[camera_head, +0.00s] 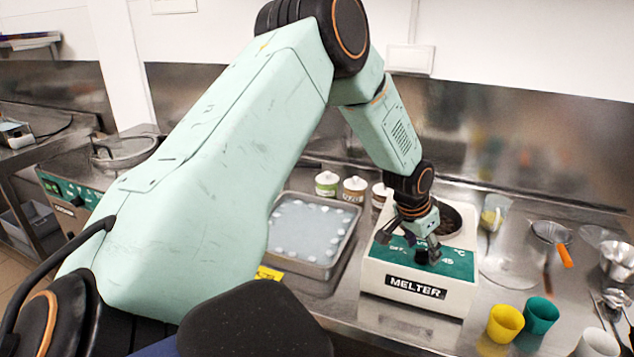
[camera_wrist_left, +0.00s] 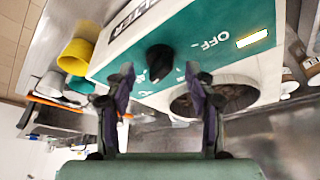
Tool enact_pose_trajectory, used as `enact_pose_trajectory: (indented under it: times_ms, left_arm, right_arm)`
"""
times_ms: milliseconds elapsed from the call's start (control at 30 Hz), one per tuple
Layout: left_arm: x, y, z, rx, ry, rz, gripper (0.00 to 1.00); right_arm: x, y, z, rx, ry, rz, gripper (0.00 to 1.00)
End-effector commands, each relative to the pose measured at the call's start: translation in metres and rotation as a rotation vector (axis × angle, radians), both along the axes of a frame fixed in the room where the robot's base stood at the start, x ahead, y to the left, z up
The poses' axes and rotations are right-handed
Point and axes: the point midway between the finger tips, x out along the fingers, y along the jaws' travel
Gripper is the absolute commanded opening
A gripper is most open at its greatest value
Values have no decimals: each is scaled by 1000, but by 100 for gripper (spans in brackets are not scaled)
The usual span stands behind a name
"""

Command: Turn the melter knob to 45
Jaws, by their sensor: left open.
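The melter (camera_head: 415,292) is a white box with a green panel on the steel counter, labelled MELTER, with a round well at its top. Its black knob (camera_wrist_left: 159,60) sits on the green panel, near the word OFF, in the left wrist view. My left gripper (camera_wrist_left: 164,80) is open, with its two fingers on either side below the knob in that picture; I cannot tell if they touch it. In the head view the left gripper (camera_head: 428,252) is over the panel and hides most of the knob and its markings. My right gripper is not in view.
Yellow (camera_head: 505,323) and green (camera_head: 541,314) cups stand right of the melter, with a clear jug (camera_head: 494,212) and an orange-handled strainer (camera_head: 552,234) behind. A tray (camera_head: 312,236) and several lidded jars (camera_head: 354,188) are to its left.

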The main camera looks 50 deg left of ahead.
Motion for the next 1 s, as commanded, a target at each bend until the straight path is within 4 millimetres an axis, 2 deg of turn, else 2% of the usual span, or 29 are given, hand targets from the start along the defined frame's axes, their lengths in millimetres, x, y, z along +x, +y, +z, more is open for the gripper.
enact_pose_trajectory:
  times_ms: [100, 267, 833, 1000]
  left_arm:
    - [0, -1, 2, 2, 2, 45, 55]
    - [0, -1, 1, 0, 1, 106, 55]
    - [0, -2, -1, 2, 0, 311, 55]
    - [-10, -5, 28, -2, -4, 310, 55]
  right_arm:
    - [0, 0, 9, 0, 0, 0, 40]
    - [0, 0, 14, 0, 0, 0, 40]
    - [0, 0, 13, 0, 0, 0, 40]
    - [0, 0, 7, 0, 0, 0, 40]
